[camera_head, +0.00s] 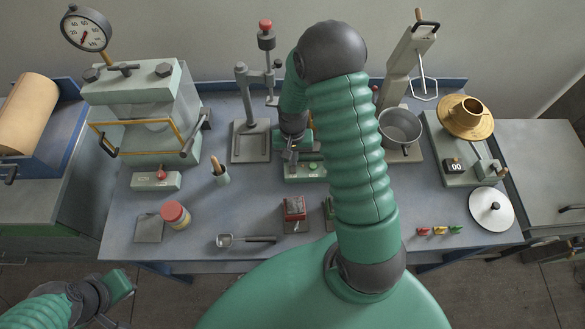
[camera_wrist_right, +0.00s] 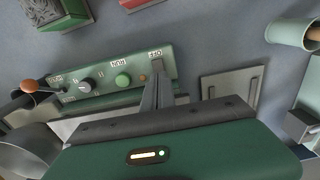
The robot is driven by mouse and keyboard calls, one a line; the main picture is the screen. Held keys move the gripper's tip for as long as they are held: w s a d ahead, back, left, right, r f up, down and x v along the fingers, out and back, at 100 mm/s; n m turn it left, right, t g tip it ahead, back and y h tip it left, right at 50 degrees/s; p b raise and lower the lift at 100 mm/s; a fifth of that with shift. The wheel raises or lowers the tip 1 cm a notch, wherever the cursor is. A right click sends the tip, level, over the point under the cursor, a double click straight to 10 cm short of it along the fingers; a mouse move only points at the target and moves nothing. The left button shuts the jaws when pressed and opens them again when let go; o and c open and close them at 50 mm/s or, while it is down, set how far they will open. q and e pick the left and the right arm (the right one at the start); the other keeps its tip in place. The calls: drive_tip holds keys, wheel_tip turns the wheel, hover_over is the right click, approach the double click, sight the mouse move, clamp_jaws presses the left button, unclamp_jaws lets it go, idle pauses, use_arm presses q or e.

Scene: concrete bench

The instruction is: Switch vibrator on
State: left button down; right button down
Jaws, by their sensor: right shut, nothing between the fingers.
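A green control panel (camera_head: 305,172) lies on the bench below my right gripper (camera_head: 289,156). My right gripper (camera_wrist_right: 158,84) is shut and empty over the panel's right end; contact cannot be told. A machine with a brass pan (camera_head: 467,117) and a black "00" display (camera_head: 453,166) stands at the right. Neither is clearly marked as the vibrator. My left gripper (camera_head: 118,300) is low at the left, its jaws unclear.
A grey pot (camera_head: 400,127) is right of my right arm.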

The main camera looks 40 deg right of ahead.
drive_tip(key=shift+f+b, duration=0.6)
drive_tip(key=shift+f, duration=0.3)
idle(0.4)
drive_tip(key=shift+r, duration=0.1)
wheel_tip(320, 180, up, 7)
drive_tip(key=p, duration=0.6)
